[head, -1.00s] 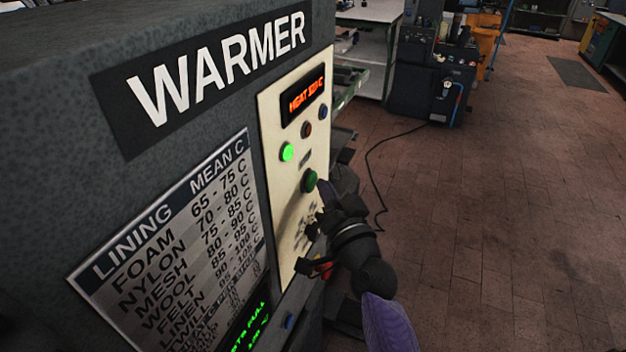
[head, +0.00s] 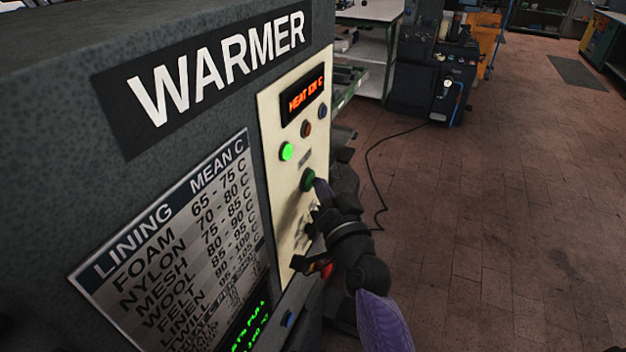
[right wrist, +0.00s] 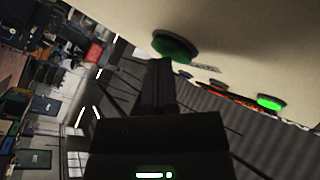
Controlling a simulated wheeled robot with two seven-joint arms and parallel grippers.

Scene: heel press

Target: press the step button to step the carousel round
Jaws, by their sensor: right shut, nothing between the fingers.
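The dark green step button (head: 308,180) sits on the cream control panel (head: 290,222) of the warmer. My right gripper (head: 321,190) is shut and empty, its tips right at the lower right of this button. In the right wrist view the shut fingers (right wrist: 158,72) point at the green button (right wrist: 175,48), with the tips very close to its edge; I cannot tell whether they touch. The carousel cannot be made out. My left gripper is not in view.
A lit green lamp (head: 287,152), two small dark lamps and a red heat display (head: 306,94) are above the button. A lining chart (head: 180,225) is on the warmer's side. A black cable (head: 372,165) lies on the open brick floor at right.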

